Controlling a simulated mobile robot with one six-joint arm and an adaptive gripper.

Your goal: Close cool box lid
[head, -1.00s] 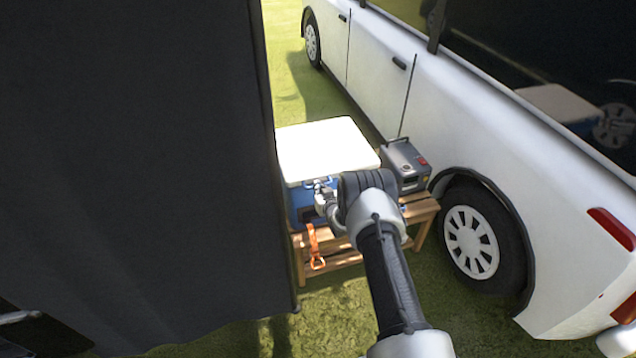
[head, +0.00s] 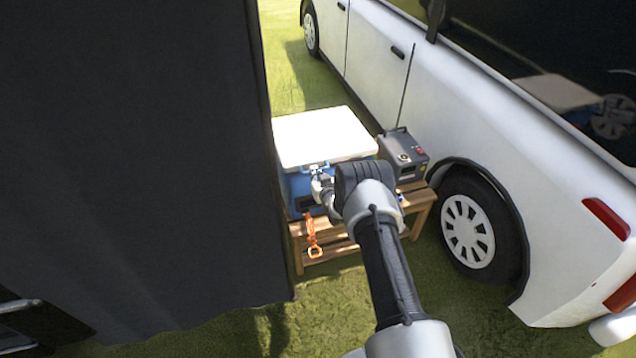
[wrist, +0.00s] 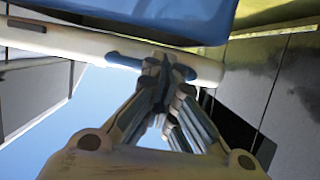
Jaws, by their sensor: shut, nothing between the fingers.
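The cool box has a blue body (head: 297,190) and a white lid (head: 322,138), and stands on a wooden bench in the head view. The lid lies over the box top; I cannot tell whether it sits flush. In the wrist view, which looks upside down, the lid's white edge (wrist: 75,40) runs beside the blue body (wrist: 170,14), with a blue fitting (wrist: 124,61) on it. My gripper (wrist: 165,72) is shut and empty, its fingertips at the lid's front edge. My arm hides part of the front in the head view; contact is unclear.
A dark box-shaped device (head: 403,155) stands right of the cool box on the wooden bench (head: 338,249). An orange strap (head: 312,238) hangs at the bench front. A white van (head: 440,110) is close on the right; a dark panel (head: 130,150) blocks the left.

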